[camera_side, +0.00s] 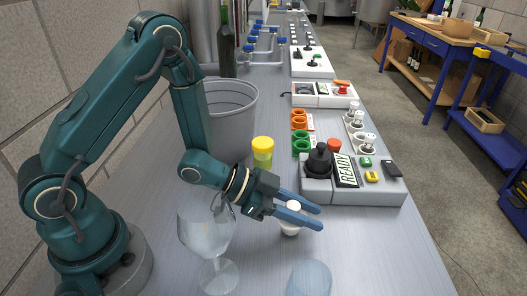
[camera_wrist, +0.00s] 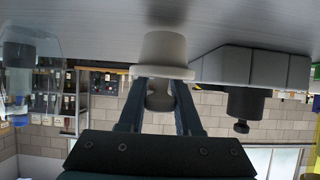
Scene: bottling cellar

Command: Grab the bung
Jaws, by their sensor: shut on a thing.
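The bung (camera_side: 291,219) is a small pale stopper on the bench, in front of the control box. In the wrist view, which is upside down, the bung (camera_wrist: 164,52) has a wide body, a rim and a narrower knob, with its wide end at the bench top. My gripper (camera_side: 317,217) reaches in low and level, with its two blue fingers on either side of the bung. In the wrist view my gripper (camera_wrist: 160,86) is shut on the knob. The fingers hide part of the bung in the side view.
A wine glass (camera_side: 208,238) stands close beside my wrist, and a clear bluish tumbler (camera_side: 309,279) is at the front edge. The control box (camera_side: 372,196) with a READY display is just behind.

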